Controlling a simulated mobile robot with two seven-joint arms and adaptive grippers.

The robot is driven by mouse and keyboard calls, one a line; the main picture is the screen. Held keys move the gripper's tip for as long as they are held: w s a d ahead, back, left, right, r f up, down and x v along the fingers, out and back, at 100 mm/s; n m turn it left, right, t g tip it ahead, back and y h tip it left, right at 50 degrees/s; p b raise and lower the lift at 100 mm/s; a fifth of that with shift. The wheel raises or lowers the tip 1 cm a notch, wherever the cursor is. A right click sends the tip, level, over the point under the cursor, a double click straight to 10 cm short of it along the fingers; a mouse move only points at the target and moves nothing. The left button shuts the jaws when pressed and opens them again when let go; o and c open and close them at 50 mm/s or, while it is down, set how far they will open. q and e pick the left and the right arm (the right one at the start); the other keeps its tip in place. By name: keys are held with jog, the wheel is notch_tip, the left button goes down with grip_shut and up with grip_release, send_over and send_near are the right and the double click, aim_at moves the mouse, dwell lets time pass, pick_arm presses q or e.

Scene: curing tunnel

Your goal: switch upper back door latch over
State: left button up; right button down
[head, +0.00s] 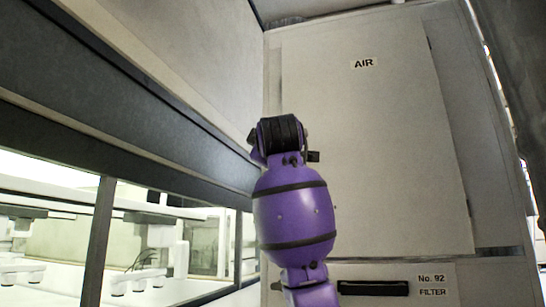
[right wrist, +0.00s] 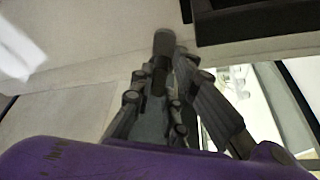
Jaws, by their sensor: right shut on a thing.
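A pale door panel (head: 365,130) marked AIR fills the middle and right of the head view. My right gripper (head: 280,135) is at its left edge, seen from behind past my purple wrist. In the right wrist view the fingers (right wrist: 163,80) are closed together on a dark grey piece, which looks like the upper door latch (right wrist: 165,42). The fingers cover most of it, so I cannot tell which way it is turned. A small dark block (head: 313,156) shows just right of the gripper in the head view. My left gripper is not in view.
A dark horizontal beam (head: 110,95) runs along the left wall towards the gripper. Below it are windows (head: 160,240) onto white equipment. A dark slot (head: 373,288) sits low on the cabinet by a label, No. 92 FILTER (head: 432,285).

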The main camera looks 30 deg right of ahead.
jog(key=shift+s+a+r+m+h, duration=0.1)
jog(key=shift+m+h, duration=0.8)
jog(key=shift+m, duration=0.9)
jog(key=shift+r+m+h, duration=0.1)
jog(key=shift+m+h, duration=0.8)
jog(key=shift+m, duration=0.9)
jog(key=shift+f+m+g+h, duration=0.1)
jog(key=shift+m+g+h, duration=0.45)
jog(key=shift+m, duration=1.1)
jog(key=shift+m+g+h, duration=0.15)
jog(key=shift+m+h, duration=0.7)
jog(key=shift+m, duration=0.8)
jog(key=shift+w+f+m+g+h, duration=0.2)
jog(key=shift+m+g+h, duration=0.35)
jog(key=shift+m, duration=0.65)
